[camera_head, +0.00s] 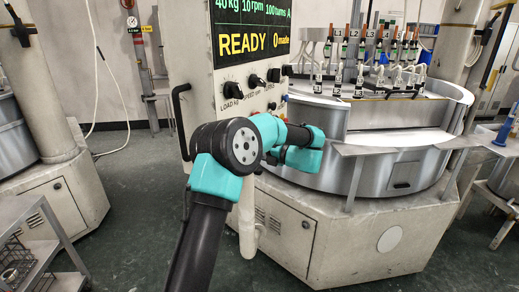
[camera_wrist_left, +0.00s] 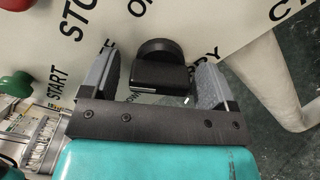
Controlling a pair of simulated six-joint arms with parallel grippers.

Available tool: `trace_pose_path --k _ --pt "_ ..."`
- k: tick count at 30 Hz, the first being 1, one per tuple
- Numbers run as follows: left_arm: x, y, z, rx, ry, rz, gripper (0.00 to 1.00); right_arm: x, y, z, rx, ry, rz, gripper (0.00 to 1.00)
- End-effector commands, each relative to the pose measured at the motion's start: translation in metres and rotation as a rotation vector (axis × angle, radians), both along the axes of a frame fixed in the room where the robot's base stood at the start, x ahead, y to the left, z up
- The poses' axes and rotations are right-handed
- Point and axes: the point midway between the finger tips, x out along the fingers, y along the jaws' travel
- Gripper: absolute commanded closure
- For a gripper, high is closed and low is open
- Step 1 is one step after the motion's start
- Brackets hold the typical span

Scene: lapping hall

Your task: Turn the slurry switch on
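The slurry switch appears to be the black rotary knob (camera_wrist_left: 160,68) in the left wrist view; letters ending in "RY" show beside it, the rest covered. It has a round base and a block-like grip with a pale line along its near edge. My left gripper (camera_wrist_left: 160,83) has its fingers on either side of the knob, with a visible gap on both sides, so it is open around it. In the head view my left arm covers the lower panel, hiding the switch and fingertips. My right gripper is in neither view.
The control panel (camera_head: 199,75) has a lit display (camera_head: 249,30) reading READY, with load and speed knobs below. The lapping machine (camera_head: 400,130) stands right of the panel.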

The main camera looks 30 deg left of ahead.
Motion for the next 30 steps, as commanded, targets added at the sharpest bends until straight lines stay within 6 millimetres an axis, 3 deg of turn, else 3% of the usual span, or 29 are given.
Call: trace_pose_path --k 2,15,30 --pt "0.0 -0.0002 0.0001 0.0 0.0 0.0 0.26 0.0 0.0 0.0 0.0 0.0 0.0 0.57" --pt "0.0 -0.0004 0.0001 0.0 0.0 0.0 0.68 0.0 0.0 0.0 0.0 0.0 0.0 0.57" --pt "-0.0001 -0.0005 0.0002 -0.005 0.092 0.0 0.68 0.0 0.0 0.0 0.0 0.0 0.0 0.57"
